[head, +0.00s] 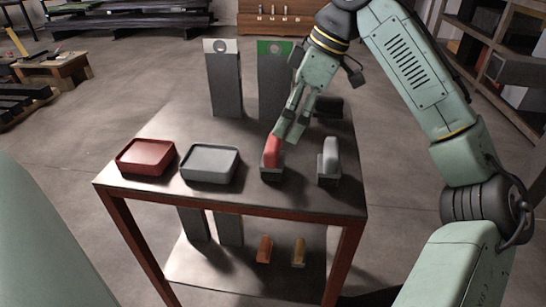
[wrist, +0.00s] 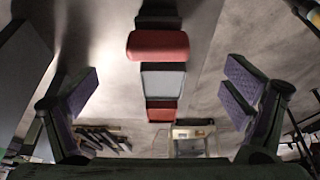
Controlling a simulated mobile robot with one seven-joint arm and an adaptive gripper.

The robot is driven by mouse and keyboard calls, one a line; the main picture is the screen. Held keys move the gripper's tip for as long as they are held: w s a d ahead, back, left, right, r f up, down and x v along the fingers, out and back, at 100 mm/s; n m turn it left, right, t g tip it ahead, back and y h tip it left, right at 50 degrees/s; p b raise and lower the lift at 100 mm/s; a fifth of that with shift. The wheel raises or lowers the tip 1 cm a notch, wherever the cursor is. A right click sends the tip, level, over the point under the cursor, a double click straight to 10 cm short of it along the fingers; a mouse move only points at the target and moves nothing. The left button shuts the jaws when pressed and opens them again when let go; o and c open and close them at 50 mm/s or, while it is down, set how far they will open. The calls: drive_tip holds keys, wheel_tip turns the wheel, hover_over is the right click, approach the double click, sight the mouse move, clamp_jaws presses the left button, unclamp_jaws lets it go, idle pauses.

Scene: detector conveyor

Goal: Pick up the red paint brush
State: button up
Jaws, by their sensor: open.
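The red paint brush (head: 272,150) stands near the front right of the table, its red upper part above a dark grey base. In the wrist view, the red brush (wrist: 158,45) lies above the picture's middle, between the lines of the two fingers. My gripper (head: 289,133) is just behind and to the right of the brush, fingers pointing down. In the wrist view, my gripper (wrist: 162,95) has its purple-padded fingers wide apart, with nothing held between them. Contact with the brush cannot be told from the head view.
A similar grey brush (head: 330,157) stands to the right. A red tray (head: 145,171) and a grey tray (head: 210,177) sit at left. Two tall dark panels (head: 225,85) (head: 274,98) stand at the back. Orange and tan items (head: 265,249) (head: 299,252) stand on the lower shelf.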

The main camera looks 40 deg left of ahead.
sight(275, 141)
drive_tip(key=x, duration=0.8)
drive_tip(key=shift+a+f+p, duration=0.1)
drive_tip(key=shift+a+p, duration=0.1)
drive_tip(key=shift+p, duration=0.1)
drive_tip(key=c, duration=1.3)
